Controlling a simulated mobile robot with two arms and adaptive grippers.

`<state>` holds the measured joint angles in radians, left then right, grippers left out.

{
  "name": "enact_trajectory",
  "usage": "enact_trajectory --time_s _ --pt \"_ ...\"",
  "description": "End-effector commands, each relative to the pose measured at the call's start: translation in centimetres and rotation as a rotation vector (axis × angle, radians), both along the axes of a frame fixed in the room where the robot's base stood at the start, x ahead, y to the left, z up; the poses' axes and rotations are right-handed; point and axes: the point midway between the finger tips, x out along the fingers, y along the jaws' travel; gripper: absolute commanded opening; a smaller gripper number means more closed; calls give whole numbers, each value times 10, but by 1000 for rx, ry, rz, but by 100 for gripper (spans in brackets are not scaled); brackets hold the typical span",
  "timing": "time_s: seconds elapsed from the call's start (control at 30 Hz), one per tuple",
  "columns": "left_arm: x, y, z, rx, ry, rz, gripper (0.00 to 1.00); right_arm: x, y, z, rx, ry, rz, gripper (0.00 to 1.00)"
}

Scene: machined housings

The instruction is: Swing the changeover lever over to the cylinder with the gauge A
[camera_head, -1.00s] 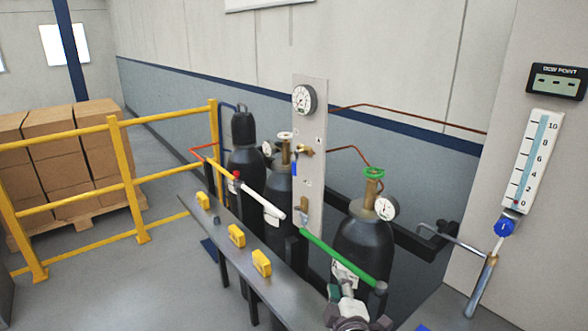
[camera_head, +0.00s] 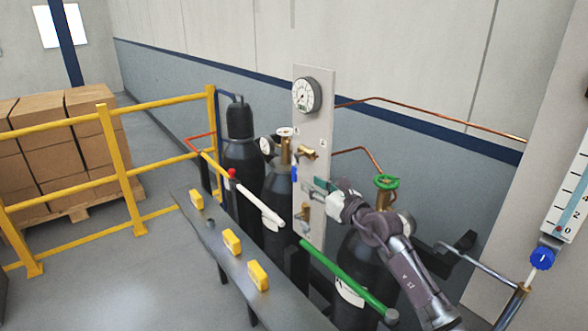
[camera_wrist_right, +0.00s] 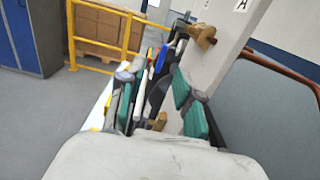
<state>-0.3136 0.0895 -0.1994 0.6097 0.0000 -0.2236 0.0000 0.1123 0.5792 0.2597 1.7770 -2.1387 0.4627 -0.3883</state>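The pale upright panel (camera_head: 312,110) carries a round gauge (camera_head: 306,95) and a brass fitting (camera_head: 307,153). A small blue part (camera_head: 294,173) shows at its left edge, perhaps the lever's handle; a blue piece (camera_wrist_right: 162,58) also shows in the right wrist view. A letter A (camera_wrist_right: 241,5) is on the panel there. My right gripper (camera_head: 312,188) is in front of the panel, below the brass fitting. Its green-padded fingers (camera_wrist_right: 157,100) stand apart, with no object clearly held. Black cylinders stand left (camera_head: 278,190) and right (camera_head: 350,250); the right one is partly hidden by my arm. My left gripper is out of view.
A grey rail with yellow blocks (camera_head: 231,242) runs in front of the cylinders. A white bar (camera_head: 260,204) and a green bar (camera_head: 340,275) cross there. Yellow railing (camera_head: 115,160) and stacked boxes (camera_head: 60,135) stand left. Copper pipes (camera_head: 430,115) run right.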

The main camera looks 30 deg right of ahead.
Motion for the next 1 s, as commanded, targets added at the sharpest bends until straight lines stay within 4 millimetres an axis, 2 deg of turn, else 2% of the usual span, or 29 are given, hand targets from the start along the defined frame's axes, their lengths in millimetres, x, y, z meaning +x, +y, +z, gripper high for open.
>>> enact_trajectory --time_s 0.07,0.17,0.4,0.53,0.83,0.87,1.0 --pt "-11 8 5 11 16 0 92 19 1 3 3 -1 0 34" --pt "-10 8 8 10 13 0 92 40 3 3 2 -2 0 34" --pt "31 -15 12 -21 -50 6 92 76 6 1 3 -1 1 34" --pt "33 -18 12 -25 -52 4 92 85 7 1 3 -2 1 34" --pt "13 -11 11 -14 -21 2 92 87 7 0 2 0 1 34" --pt "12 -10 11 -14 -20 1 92 87 8 0 2 0 1 33" --pt "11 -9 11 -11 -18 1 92 87 8 0 3 -1 1 9"
